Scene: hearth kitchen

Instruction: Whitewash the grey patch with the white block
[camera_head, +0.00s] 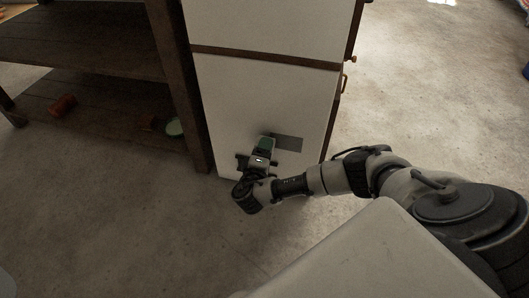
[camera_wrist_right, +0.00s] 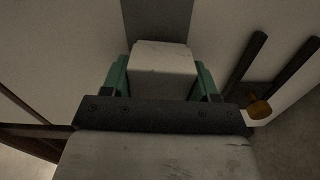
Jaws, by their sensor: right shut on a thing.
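The grey patch (camera_head: 288,143) is a dark rectangle low on the side of the white cabinet (camera_head: 262,98). In the right wrist view the patch (camera_wrist_right: 157,18) runs up from behind the white block (camera_wrist_right: 163,57). My right gripper (camera_head: 265,143) is at the patch's left end in the head view. Its green fingers are shut on the white block, which points at the cabinet side. I cannot tell whether the block touches the surface. The gripper hides the block in the head view. My left gripper is out of view.
A dark wooden shelf unit (camera_head: 90,95) stands left of the cabinet. The cabinet's right edge has a handle (camera_head: 345,83). Concrete floor is open to the right.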

